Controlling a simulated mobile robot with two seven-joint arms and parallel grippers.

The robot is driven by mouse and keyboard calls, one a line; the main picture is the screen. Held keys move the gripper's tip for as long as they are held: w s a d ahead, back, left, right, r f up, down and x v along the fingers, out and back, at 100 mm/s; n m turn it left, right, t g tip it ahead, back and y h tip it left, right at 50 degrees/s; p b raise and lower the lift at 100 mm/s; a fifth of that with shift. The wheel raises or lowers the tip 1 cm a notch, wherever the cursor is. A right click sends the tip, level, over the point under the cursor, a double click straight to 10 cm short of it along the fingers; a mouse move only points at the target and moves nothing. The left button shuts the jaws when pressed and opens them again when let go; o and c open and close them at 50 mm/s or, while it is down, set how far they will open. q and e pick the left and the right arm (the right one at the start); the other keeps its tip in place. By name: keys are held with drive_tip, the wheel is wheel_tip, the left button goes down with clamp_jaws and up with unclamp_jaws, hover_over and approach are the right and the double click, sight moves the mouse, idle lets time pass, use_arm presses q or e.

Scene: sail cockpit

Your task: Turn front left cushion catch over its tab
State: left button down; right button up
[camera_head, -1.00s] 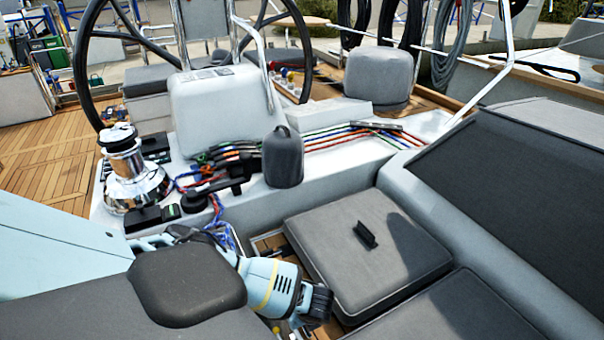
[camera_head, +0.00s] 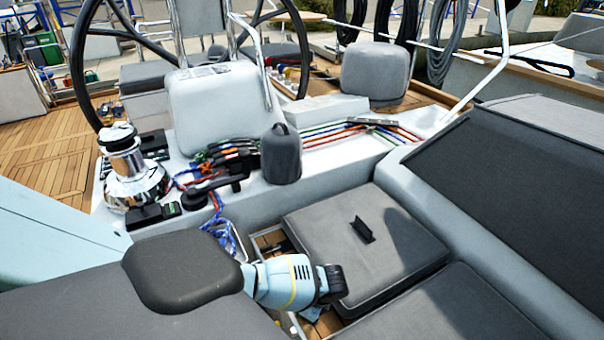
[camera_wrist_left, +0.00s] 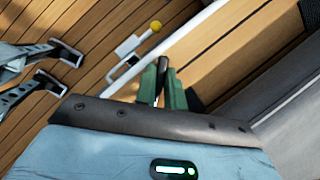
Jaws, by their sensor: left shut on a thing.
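The grey square cushion (camera_head: 400,265) lies at centre right with a black upright piece on its top. My left gripper (camera_wrist_left: 163,85) is low beside this cushion's left front edge; in the head view only my wrist shows there and the fingertips are hidden. In the left wrist view its green fingers are close together, shut on a thin dark piece (camera_wrist_left: 162,66), which seems to be the catch. A light lever with a yellow knob (camera_wrist_left: 155,26) is just beyond the fingers. I cannot tell whether the tab is in view.
A second grey cushion (camera_head: 450,310) lies in front. Wooden slats (camera_wrist_left: 90,30) run below the gripper, beside a grey side wall (camera_wrist_left: 285,90).

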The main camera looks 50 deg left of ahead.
use_arm(q)
drive_tip(key=n, duration=0.2)
drive_tip(key=n+g+h, duration=0.1)
drive_tip(key=n, duration=0.1)
drive_tip(key=shift+n+g, duration=0.3)
drive_tip(key=n+h, duration=0.1)
drive_tip(key=n, duration=0.1)
drive_tip(key=n+g, duration=0.1)
drive_tip(key=n, duration=0.1)
drive_tip(key=shift+w+a+n+h, duration=0.1)
drive_tip(key=shift+a+n+h, duration=0.05)
drive_tip(key=shift+n+h, duration=0.25)
drive_tip(key=shift+n, duration=0.4)
drive_tip(key=c, duration=1.5)
unclamp_jaws()
